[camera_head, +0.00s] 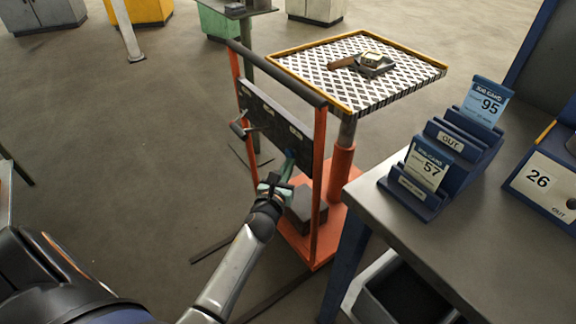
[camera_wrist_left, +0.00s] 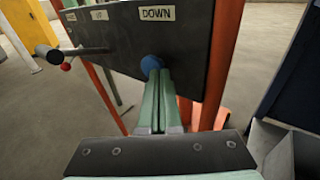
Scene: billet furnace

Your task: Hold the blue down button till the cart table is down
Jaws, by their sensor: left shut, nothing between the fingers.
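The cart table (camera_head: 300,82) has a checkered top with a yellow rim on an orange post and frame. It stands raised above the orange base. Its dark control panel (camera_wrist_left: 110,35) carries a DOWN label (camera_wrist_left: 157,13) above the blue down button (camera_wrist_left: 151,63). My left gripper (camera_head: 288,160) is at the panel; it also shows in the left wrist view (camera_wrist_left: 155,80). Its green fingers are shut and empty, with their tips at the blue button, covering its lower part. I cannot tell how far the button is pressed. My right gripper is not in view.
A lever with a dark knob (camera_wrist_left: 47,55) sticks out left of the button. A small block and tool (camera_head: 372,62) lie on the cart top. A grey workbench (camera_head: 430,230) with blue card holders stands close on the right. Open floor lies to the left.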

